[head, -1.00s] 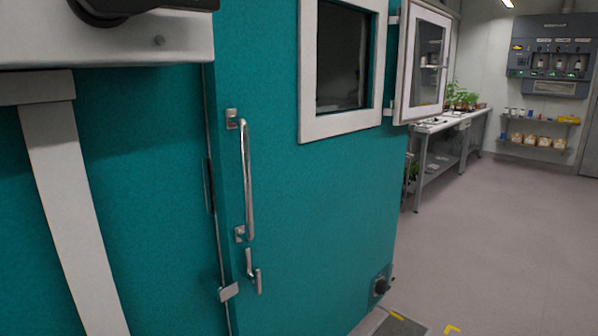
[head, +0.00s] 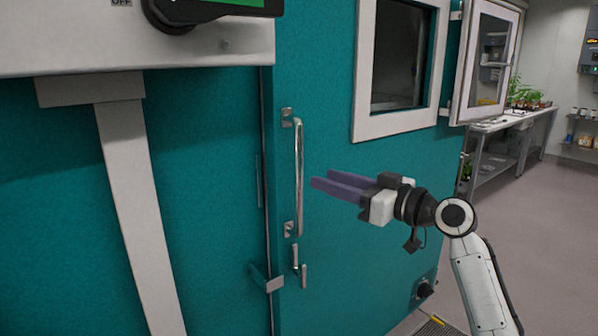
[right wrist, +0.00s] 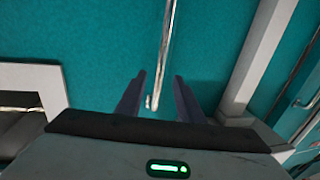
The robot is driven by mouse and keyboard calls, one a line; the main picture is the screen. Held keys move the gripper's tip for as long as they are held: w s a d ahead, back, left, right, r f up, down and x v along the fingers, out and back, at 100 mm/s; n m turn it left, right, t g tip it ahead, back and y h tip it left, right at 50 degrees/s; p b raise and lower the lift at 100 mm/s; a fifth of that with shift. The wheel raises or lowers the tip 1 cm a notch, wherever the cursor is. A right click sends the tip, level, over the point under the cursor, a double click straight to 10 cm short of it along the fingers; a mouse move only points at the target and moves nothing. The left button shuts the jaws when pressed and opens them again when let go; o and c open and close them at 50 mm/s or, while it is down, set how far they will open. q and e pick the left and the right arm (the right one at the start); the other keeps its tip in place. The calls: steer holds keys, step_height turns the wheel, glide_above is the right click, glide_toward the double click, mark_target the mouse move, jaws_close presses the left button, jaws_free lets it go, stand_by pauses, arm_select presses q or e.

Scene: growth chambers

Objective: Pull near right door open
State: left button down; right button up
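The near right door (head: 345,240) is a teal panel with a white-framed window, and it appears closed along the seam on its left. A long upright chrome handle (head: 299,165) is fixed near that seam, with a small latch lever (head: 302,268) below it. My right gripper (head: 321,178) is open, just right of the handle, its purple fingers pointing at it. In the right wrist view the open gripper (right wrist: 160,75) has the chrome handle (right wrist: 165,50) showing between its fingers, apparently ahead of the tips. No contact is visible. My left gripper is not in view.
A teal wall with a white post (head: 140,210) and an overhanging white panel (head: 140,45) stands to the left. A white-framed window door (head: 490,65) stands open beyond. A bench with plants (head: 500,140) is farther back. The floor at right is clear.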

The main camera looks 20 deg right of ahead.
mark_target(302, 173)
steer(key=p+x, duration=0.1)
steer(key=x, duration=0.8)
steer(key=shift+a+f, duration=0.1)
steer(key=shift+a, duration=0.05)
steer(key=shift+c, duration=0.3)
jaws_close()
